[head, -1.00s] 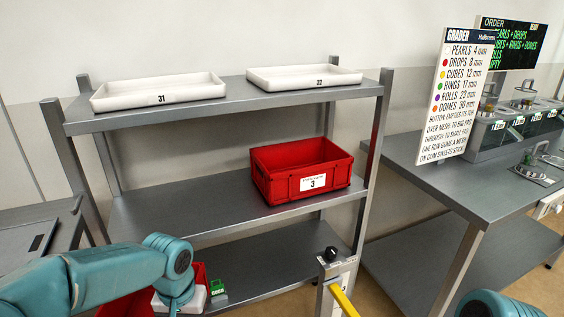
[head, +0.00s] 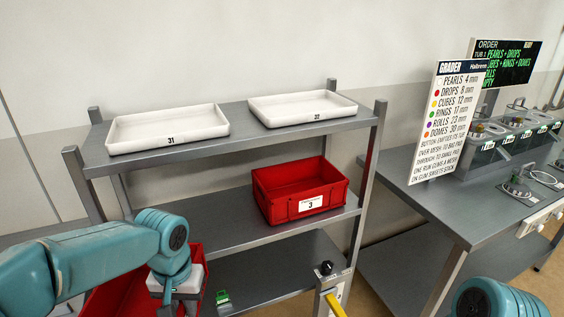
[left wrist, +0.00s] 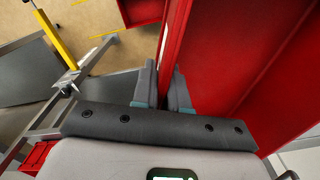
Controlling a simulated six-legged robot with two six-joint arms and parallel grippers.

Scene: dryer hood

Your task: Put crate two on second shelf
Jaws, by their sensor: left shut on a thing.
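A red crate (head: 111,298) is at the lower left of the head view, partly hidden behind my left arm; no number on it can be read. My left gripper (left wrist: 163,88) is shut on its wall; the red wall (left wrist: 176,35) runs between the fingers in the left wrist view. The crate appears in front of the shelf unit. The middle shelf (head: 205,212) has bare room left of a red crate labelled 3 (head: 310,203). My right gripper is out of view; only part of my right arm shows at the lower right.
White trays 31 (head: 170,141) and 32 (head: 318,117) sit on the top shelf (head: 240,125). A green object (head: 222,297) is on the bottom shelf. A post with a black knob (head: 326,268) stands in front. A bench with the grader sign (head: 445,120) is at right.

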